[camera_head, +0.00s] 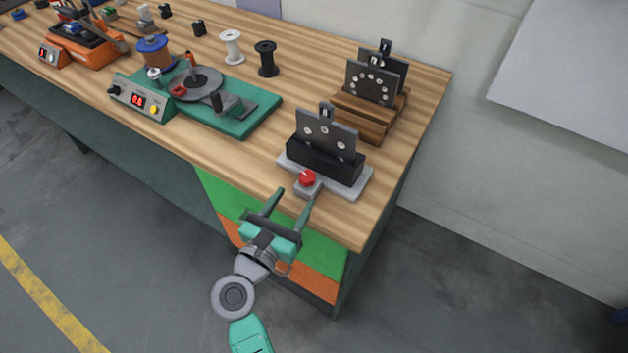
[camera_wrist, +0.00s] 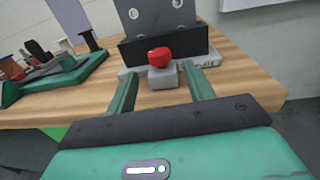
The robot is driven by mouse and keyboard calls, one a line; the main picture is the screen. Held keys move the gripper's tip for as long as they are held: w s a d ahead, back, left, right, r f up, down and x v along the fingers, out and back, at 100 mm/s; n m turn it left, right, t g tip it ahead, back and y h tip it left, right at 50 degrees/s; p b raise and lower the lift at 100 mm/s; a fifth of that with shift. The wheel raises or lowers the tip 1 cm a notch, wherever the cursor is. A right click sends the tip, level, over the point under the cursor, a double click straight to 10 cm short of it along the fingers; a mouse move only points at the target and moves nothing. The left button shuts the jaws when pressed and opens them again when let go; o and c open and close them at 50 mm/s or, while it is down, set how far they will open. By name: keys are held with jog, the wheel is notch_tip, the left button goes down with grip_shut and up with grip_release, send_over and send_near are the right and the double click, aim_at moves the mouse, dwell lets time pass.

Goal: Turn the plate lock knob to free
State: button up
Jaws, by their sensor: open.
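The plate lock knob is a red knob (camera_head: 307,177) on a small grey block at the front of a light grey base (camera_head: 351,190). A dark plate (camera_head: 326,135) with several round holes stands upright in a black holder (camera_head: 325,161) on that base. The knob also shows in the wrist view (camera_wrist: 159,57), with the plate (camera_wrist: 158,16) behind it. My gripper (camera_head: 292,193) is open and empty, its green fingers pointing at the knob from the front. In the wrist view the fingertips (camera_wrist: 158,76) lie left and right of the knob's block, apparently short of the knob. Contact cannot be told.
A wooden rack (camera_head: 371,113) with more dark plates stands behind. A green machine (camera_head: 237,121) with a turntable is to the left, and white (camera_head: 232,47) and black (camera_head: 266,58) spools stand behind it. The table's right edge is close to the grey base.

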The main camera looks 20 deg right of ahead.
aim_at(304, 183)
jog(key=b+x, duration=0.2)
jog(key=x, duration=0.5)
jog(key=shift+w+d+r, duration=0.1)
jog(key=shift+w+d, duration=0.15)
jog(key=c, duration=1)
jog(key=shift+o, duration=0.2)
jog(key=shift+r, duration=0.1)
